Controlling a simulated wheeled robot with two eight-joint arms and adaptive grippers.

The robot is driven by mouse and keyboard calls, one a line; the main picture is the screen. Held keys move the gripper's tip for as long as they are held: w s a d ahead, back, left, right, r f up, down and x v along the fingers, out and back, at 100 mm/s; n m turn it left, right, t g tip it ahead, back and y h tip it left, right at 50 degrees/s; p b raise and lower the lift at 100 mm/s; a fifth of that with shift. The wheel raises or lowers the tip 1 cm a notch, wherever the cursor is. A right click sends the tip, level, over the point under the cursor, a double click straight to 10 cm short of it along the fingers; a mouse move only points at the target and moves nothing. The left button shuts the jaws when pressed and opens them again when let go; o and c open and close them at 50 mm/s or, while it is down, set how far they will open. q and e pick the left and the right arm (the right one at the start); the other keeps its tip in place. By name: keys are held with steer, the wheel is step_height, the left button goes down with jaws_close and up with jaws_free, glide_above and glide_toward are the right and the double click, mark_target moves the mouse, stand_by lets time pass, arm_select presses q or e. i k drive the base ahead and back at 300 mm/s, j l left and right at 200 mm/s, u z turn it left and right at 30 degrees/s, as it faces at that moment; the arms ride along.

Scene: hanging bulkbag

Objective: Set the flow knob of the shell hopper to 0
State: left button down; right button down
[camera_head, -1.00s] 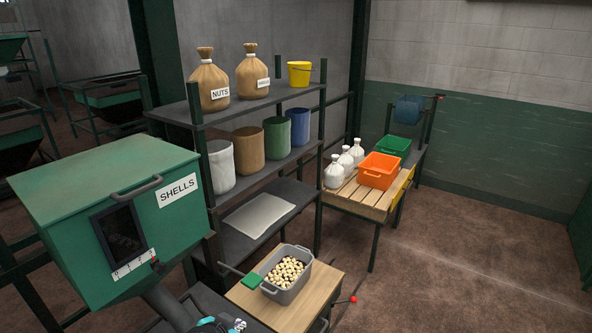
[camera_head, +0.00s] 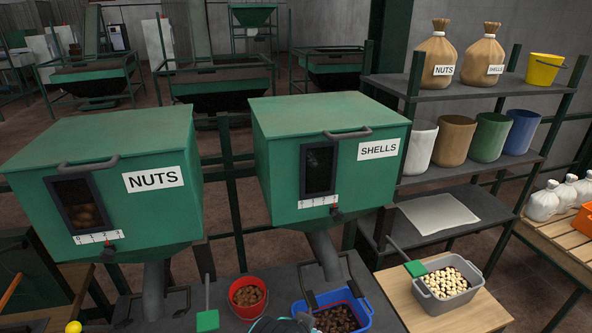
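The green shell hopper (camera_head: 275,178), labelled SHELLS, stands in the middle, its lid shut. A white number scale (camera_head: 318,201) sits under its dark window (camera_head: 319,170). The small dark flow knob (camera_head: 336,210), with a bit of red, is at the scale's right, high-number end, away from the 0 end at the left. Its exact reading is too small to tell. A teal and grey part of one of my arms shows at the bottom edge below the hopper, apart from the knob. I cannot tell which arm it is or how its gripper stands.
The nut hopper (camera_head: 120,205) stands close at the left. Below are a red bucket (camera_head: 247,309), a blue crate (camera_head: 359,318) of shells and a green scoop (camera_head: 207,320). A grey tub (camera_head: 473,290) stands on a wooden table at the right, before the shelves (camera_head: 480,92).

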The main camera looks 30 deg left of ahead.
mark_target(338, 216)
steer(key=u, duration=0.9)
